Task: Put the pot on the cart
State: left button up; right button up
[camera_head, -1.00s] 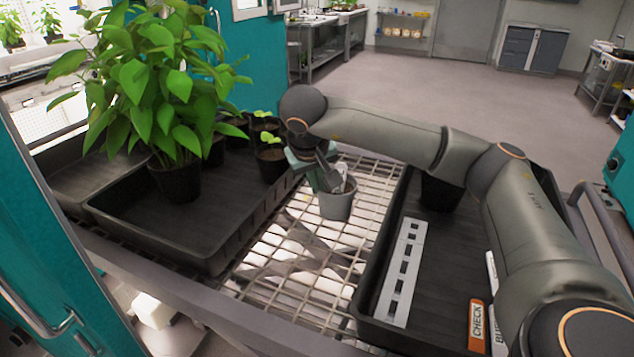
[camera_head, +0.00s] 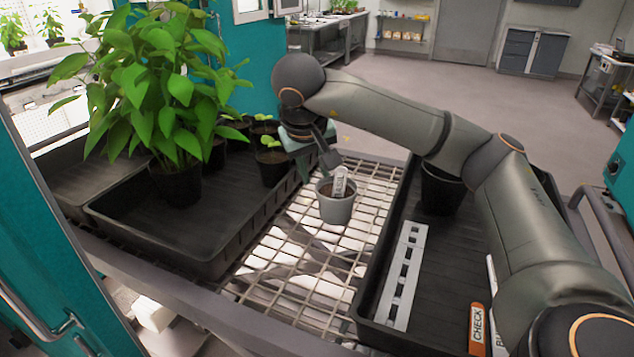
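A small grey pot (camera_head: 337,208) with dark soil and a white label stands upright on the wire mesh top of the cart (camera_head: 285,262), between two black trays. My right gripper (camera_head: 318,163) is just behind and above the pot's left rim. Its fingers look spread apart with nothing between them, and the pot shows clear of them. The far side of the pot's rim is close to one fingertip; I cannot tell whether they touch. My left gripper is not in view.
The left black tray (camera_head: 215,258) holds a large leafy plant (camera_head: 165,85) and several small potted seedlings. The right black tray (camera_head: 375,300) holds a dark pot (camera_head: 440,188), a white slotted strip (camera_head: 403,275) and an orange CHECK label (camera_head: 476,328). My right arm passes over this tray.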

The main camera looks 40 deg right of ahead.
jog(key=p+v, duration=0.1)
jog(key=v, duration=0.5)
jog(key=shift+p, duration=0.35)
jog(key=shift+s+a, duration=0.1)
